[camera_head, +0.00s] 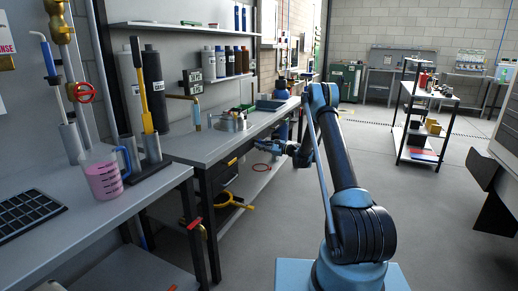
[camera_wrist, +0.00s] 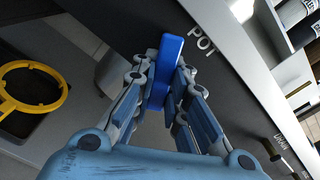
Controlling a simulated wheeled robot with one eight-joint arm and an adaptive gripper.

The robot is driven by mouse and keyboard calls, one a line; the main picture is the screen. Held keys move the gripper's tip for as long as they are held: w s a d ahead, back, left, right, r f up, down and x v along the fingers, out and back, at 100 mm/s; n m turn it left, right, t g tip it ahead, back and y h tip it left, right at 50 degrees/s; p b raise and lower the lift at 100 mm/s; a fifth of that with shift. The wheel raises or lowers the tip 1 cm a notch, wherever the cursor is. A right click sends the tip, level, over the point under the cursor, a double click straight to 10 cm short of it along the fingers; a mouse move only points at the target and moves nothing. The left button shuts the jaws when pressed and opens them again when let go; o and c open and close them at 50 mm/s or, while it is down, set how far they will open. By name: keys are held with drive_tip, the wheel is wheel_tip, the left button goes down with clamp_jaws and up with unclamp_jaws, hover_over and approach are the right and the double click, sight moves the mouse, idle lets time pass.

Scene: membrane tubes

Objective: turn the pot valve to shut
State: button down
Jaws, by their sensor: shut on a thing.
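The pot valve shows in the wrist view as a blue lever handle (camera_wrist: 168,56), at the bench's front edge beside the white letters POT. My gripper (camera_wrist: 163,84) is shut on this handle, with a finger on each side. The handle stands roughly upright in the picture, leaning slightly. The valve's body behind it is mostly hidden. In the head view my gripper (camera_head: 272,147) is at the bench front, small and far off, and the handle cannot be made out there. A metal pot (camera_head: 232,123) stands on the bench above.
A yellow ring handle (camera_wrist: 35,88) lies left of my gripper in the wrist view. A pink-filled jug (camera_head: 103,180) stands on the near bench. The floor (camera_head: 235,240) beside the bench is clear.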

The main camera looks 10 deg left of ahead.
sight(256, 138)
drive_tip(key=n, duration=0.2)
drive_tip(key=w+r+n, duration=0.1)
drive_tip(key=n, duration=0.1)
drive_tip(key=d+n, duration=0.1)
drive_tip(key=n, duration=0.1)
drive_tip(key=shift+w+r, duration=0.15)
drive_tip(key=n, duration=0.1)
drive_tip(key=r+n, duration=0.1)
drive_tip(key=n, duration=0.1)
drive_tip(key=shift+w, duration=0.15)
drive_tip(key=shift+d+r+n, duration=0.1)
drive_tip(key=shift+r+n, duration=0.15)
drive_tip(key=shift+n, duration=1.15)
drive_tip(key=c, duration=1.6)
unclamp_jaws()
drive_tip(key=shift+f, duration=0.1)
drive_tip(key=shift+o, duration=0.2)
drive_tip(key=shift+r, duration=0.2)
